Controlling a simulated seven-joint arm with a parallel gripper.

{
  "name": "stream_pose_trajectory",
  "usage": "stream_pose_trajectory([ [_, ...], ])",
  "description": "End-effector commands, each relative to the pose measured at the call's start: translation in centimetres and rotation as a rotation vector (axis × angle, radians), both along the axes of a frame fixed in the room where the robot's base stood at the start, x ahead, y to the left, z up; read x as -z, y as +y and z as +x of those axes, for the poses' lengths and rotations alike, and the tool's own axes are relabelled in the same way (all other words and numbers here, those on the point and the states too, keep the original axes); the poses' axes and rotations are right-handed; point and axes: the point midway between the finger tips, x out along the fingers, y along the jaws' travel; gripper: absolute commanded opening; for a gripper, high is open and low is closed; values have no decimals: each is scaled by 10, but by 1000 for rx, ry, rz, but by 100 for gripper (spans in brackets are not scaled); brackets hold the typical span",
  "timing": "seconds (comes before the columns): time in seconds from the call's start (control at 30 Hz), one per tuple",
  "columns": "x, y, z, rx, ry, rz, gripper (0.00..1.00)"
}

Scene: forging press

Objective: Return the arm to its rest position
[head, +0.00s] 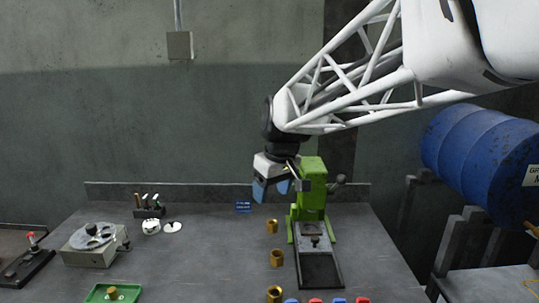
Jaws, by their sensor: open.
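My gripper (271,189) shows in the head view, with blue fingertips pointing down. It is open, and I see nothing between the fingers. It hangs in the air in front of the upper left side of the green press (315,180). My white lattice arm reaches in from the upper right. The press stands upright on the workbench (190,230), with a dark base plate (320,271) extending forward. Part of the press's left side is hidden behind my gripper.
Brass pieces (277,258) stand in a column left of the press. Red and blue pieces (315,300) line the front edge. A grey device (95,245), a green tray (100,293) and a tool holder (149,208) are on the left. A blue barrel (475,150) lies right. The bench's middle left is clear.

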Motion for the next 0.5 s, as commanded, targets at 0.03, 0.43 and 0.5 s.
stream_pose_trajectory([
  [0.03, 0, -12, -12, 30, -1, -2, 66],
  [0.43, 19, -90, -104, 274, -4, -17, 66],
  [0.5, 24, -101, -121, 317, -5, -19, 66],
])
